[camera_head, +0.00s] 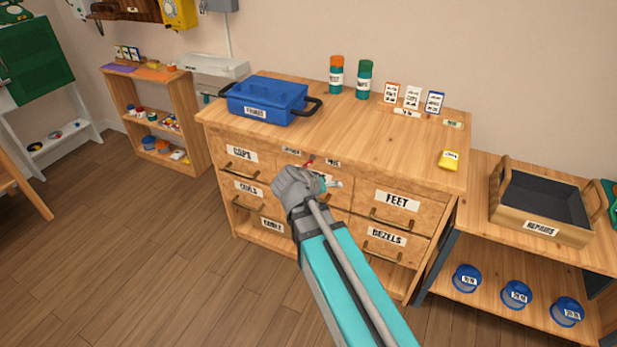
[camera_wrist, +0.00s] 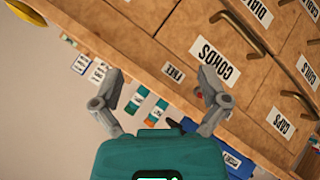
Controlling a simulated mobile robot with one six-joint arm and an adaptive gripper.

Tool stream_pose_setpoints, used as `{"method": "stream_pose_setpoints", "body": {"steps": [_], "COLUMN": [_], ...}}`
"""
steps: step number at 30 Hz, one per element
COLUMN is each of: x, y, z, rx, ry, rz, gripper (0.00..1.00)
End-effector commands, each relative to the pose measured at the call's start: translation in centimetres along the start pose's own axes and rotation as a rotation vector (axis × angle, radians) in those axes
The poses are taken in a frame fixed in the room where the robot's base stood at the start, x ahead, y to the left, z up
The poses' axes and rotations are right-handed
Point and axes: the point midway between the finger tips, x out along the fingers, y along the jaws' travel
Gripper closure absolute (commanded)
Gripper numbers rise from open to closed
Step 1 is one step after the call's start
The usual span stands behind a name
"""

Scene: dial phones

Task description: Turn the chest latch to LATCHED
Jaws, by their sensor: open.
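The chest (camera_head: 375,125) is a wooden drawer chest with labelled drawers. Its latch (camera_head: 308,162) shows as a small red part on the front top edge, between a small label (camera_head: 291,151) too blurred to read surely and a label that seems to read FREE (camera_head: 333,162). My gripper (camera_head: 328,183) is in front of the upper middle drawers. In the wrist view, my gripper (camera_wrist: 160,80) is open and empty, fingers wide apart. The FREE label (camera_wrist: 173,72) shows between the fingers. A red bit of the latch (camera_wrist: 198,92) shows beside the right finger, which hides the rest; its setting is unclear.
On the chest top are a blue toolbox (camera_head: 262,100), two bottles (camera_head: 364,80), several cards (camera_head: 412,97) and a yellow block (camera_head: 449,160). Brass drawer handles (camera_head: 392,220) stick out of the front. A REPAIRS crate (camera_head: 542,207) stands at right. Floor at left is clear.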

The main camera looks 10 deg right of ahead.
Motion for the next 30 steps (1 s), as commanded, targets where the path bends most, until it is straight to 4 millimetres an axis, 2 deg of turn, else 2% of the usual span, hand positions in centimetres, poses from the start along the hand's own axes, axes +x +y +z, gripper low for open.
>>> {"method": "stream_pose_setpoints", "body": {"steps": [1, 12, 21, 30], "x": [1.0, 2.0, 1.3, 0.2], "y": [-1.4, -5.9, -10.3, -12.6], "z": [0.1, -2.3, -4.0, -4.9], "rx": [-0.001, 0.003, -0.011, -0.025], "ry": [0.036, 0.327, 0.567, 0.696], "rz": [0.022, 0.178, 0.258, 0.287], "gripper": [0.06, 0.06, 0.06, 0.06]}}
